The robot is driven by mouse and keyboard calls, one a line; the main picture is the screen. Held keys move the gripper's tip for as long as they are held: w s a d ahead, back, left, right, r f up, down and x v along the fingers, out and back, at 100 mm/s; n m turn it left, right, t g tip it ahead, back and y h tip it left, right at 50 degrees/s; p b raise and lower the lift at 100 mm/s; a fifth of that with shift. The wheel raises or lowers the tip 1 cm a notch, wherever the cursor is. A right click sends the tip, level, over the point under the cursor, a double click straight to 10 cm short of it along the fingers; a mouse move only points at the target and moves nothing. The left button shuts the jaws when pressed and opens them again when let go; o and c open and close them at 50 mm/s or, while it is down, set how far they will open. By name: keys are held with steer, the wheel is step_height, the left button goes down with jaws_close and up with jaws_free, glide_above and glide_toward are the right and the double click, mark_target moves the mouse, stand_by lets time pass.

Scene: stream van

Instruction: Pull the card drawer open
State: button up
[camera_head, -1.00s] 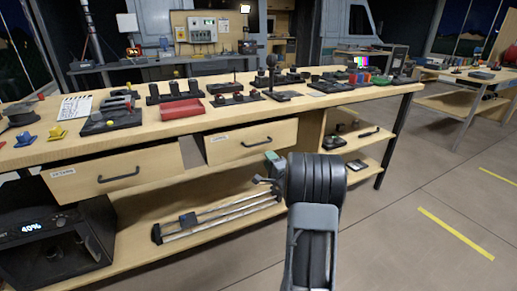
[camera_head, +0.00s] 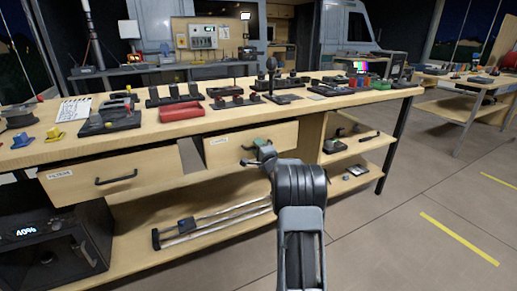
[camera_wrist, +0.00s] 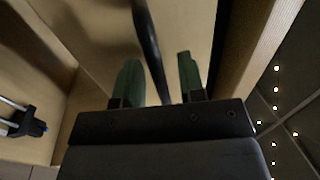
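The right wooden drawer (camera_head: 228,153), with a small label too small to read surely, sits under the bench top. My gripper (camera_head: 259,145) is at its front, over the handle. In the wrist view the dark bar handle (camera_wrist: 150,40) of this drawer runs between the two green fingers of my gripper (camera_wrist: 160,80). The fingers stand apart with a gap on both sides of the bar. The left drawer (camera_head: 75,186) has its own label and a dark handle (camera_head: 116,177). My gripper hides most of the right handle in the head view.
The bench top (camera_head: 50,152) holds a red tray (camera_head: 181,111) and several dark devices. A lower shelf carries a metal rail slider (camera_head: 215,222). A black box with a lit display (camera_head: 40,229) stands at lower left. The floor at right is free.

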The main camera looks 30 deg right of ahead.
steer(key=shift+c, duration=0.2)
jaws_close()
steer(key=shift+s, duration=0.1)
